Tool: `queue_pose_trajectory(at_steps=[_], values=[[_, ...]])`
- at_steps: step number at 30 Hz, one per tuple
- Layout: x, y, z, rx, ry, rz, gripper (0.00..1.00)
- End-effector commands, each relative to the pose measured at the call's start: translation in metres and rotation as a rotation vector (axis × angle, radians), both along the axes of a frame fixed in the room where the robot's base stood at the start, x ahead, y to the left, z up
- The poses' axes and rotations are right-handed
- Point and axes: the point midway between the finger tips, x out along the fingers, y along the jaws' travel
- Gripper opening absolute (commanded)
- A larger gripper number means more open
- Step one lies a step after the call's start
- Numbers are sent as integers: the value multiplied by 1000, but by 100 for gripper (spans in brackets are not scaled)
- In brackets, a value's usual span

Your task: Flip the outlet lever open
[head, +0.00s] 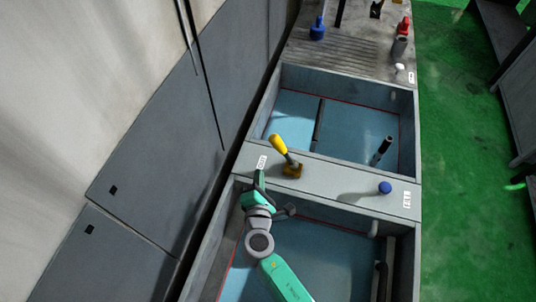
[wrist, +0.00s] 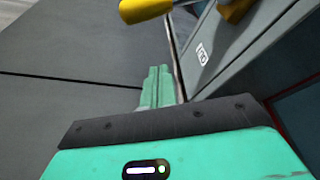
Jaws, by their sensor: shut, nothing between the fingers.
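A lever with a yellow handle (head: 278,145) stands tilted to the left on a yellow-brown base (head: 293,168), on the grey divider between the two basins. A small white label (head: 261,162) sits left of it; its lettering is too small to read surely. My gripper (head: 259,178) is shut and empty, just left of and nearer than the lever base, apart from it. In the wrist view my shut green fingers (wrist: 158,85) are in the middle. The yellow handle (wrist: 145,8) and part of the base (wrist: 235,10) are cut off by the top edge there.
A blue knob (head: 385,187) and another label (head: 406,199) are on the divider's right. A dark rod (head: 382,150) stands in the far basin. A grey panelled wall (head: 150,185) runs close on the left. A red knob (head: 404,25) and blue knob (head: 318,30) are farther back.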

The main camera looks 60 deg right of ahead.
Motion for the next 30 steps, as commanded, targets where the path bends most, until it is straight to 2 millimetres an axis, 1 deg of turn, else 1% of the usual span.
queue_pose_trajectory(at_steps=[1, 8, 11, 14, 25, 26, 27, 30], values=[[1, 0, 4, -1, -5, 0, 0], [2, 0, 4, 1, -9, -1, 0], [4, -5, 4, 0, -10, -1, 0], [10, -18, 2, 0, -11, -2, 0], [44, -90, -12, 0, -12, -3, 0], [44, -94, -12, 2, -11, -3, 0], [35, -92, -2, 3, -10, -3, 0], [22, -93, 5, 2, -12, -4, 0]])
